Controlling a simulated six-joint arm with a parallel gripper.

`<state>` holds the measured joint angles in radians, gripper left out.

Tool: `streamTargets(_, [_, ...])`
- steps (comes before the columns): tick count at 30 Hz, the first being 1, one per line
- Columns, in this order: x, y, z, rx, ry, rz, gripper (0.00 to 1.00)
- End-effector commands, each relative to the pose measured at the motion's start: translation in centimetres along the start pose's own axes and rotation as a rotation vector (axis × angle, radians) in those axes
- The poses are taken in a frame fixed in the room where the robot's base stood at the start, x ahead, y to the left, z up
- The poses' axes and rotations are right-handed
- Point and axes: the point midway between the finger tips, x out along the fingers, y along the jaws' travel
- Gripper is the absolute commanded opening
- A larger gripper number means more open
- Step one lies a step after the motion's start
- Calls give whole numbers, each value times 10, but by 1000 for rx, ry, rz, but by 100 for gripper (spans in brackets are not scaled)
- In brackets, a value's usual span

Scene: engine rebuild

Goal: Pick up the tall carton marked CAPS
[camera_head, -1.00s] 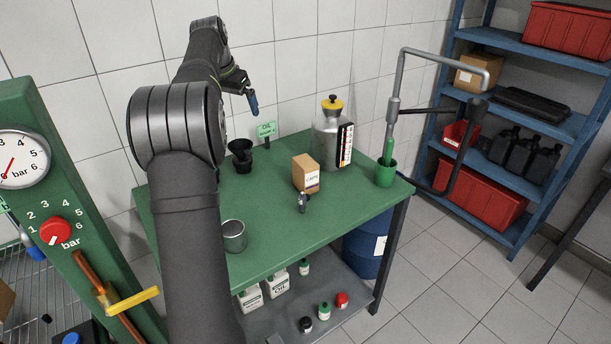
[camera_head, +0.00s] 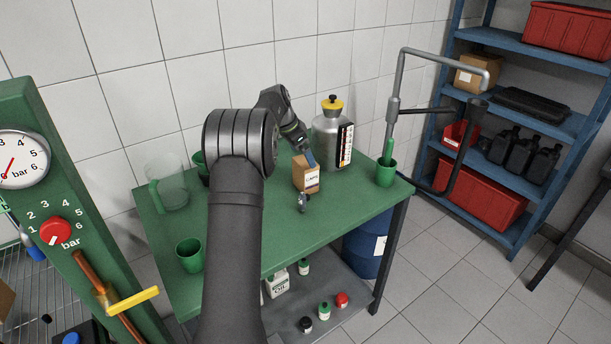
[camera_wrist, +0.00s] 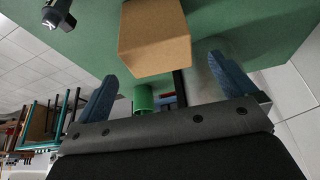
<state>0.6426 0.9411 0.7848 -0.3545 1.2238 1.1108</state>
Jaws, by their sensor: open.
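The tall brown carton marked CAPS (camera_head: 305,178) stands upright on the green workbench (camera_head: 262,228), right of its middle, with a white label on its front. In the wrist view the carton (camera_wrist: 154,38) shows as a plain tan box just beyond and between the fingers. My gripper (camera_wrist: 168,88) is open, with its two blue fingers apart and nothing between them. In the head view my gripper (camera_head: 309,158) is at the carton's upper right, and one blue finger overlaps the carton's edge. I cannot tell whether it touches.
A silver canister with a yellow cap (camera_head: 330,130) stands close behind the carton. A small dark metal part (camera_head: 302,203) lies in front. A green cup (camera_head: 386,173) stands at the right, and a clear jug (camera_head: 170,185) and green cup (camera_head: 190,254) at the left.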

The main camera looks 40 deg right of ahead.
Motion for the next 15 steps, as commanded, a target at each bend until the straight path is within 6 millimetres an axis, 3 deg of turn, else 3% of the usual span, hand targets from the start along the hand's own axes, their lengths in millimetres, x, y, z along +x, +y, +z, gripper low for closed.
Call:
streamTargets(8, [17, 0, 0, 0, 0, 0, 100])
streamTargets(15, [51, 2, 3, 0, -1, 2, 100])
